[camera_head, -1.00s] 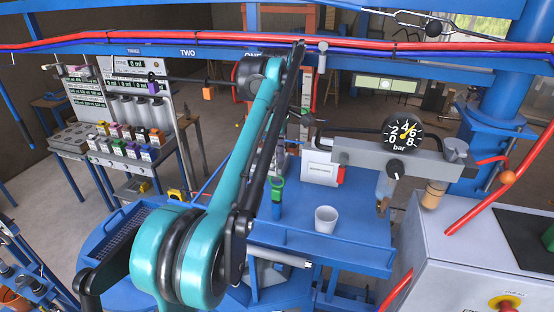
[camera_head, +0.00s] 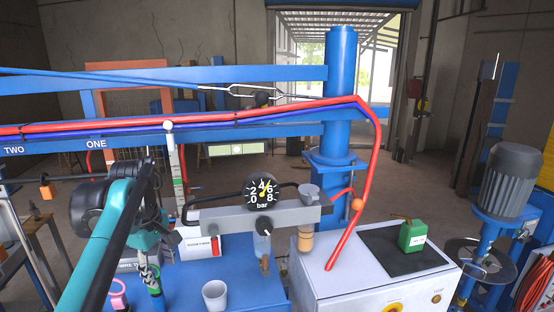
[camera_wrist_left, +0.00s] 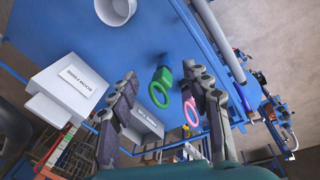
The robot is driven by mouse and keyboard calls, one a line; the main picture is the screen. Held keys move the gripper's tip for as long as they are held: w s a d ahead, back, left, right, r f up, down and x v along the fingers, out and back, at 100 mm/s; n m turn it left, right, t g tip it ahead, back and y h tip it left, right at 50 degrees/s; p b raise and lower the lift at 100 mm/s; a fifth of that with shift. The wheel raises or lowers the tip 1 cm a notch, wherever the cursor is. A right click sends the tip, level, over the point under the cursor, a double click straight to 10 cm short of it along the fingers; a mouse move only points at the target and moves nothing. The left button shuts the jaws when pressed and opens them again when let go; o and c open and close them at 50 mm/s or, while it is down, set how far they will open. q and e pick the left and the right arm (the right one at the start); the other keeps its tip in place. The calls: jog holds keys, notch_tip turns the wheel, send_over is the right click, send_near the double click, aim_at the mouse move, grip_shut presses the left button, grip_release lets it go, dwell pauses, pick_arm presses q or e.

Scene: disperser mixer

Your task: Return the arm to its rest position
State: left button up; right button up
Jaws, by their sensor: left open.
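My left arm (camera_head: 105,235) reaches in from the left in the head view, over the blue table (camera_head: 183,280). My left gripper (camera_head: 147,262) is partly hidden by its own arm there. In the left wrist view the two fingers of my left gripper (camera_wrist_left: 160,72) stand wide apart with nothing held between them. A green ring-handled item (camera_wrist_left: 160,86) shows between the fingers, and a pink ring (camera_wrist_left: 191,112) shows beside the right finger. I cannot tell how far below the fingers they are. My right gripper is not in view.
A white cup (camera_head: 214,295) stands on the blue table. A pressure gauge (camera_head: 263,192) on a grey bar is right of my arm. A grey cabinet (camera_head: 340,290) carries a green can (camera_head: 411,236). A blue beam with a red hose (camera_head: 290,109) crosses above.

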pick_arm(q)
jog(key=s+d+f+m+t, duration=0.3)
jog(key=s+d+f+m, duration=0.2)
jog(key=s+f+m, duration=0.35)
jog(key=s+d+f+m+t, duration=0.2)
jog(key=s+d+f+m, duration=0.45)
jog(key=f, duration=0.25)
notch_tip(320, 180, down, 36)
jog(key=b, duration=3.5)
jog(key=shift+s+a+r, duration=0.2)
jog(key=shift+s+a, duration=0.2)
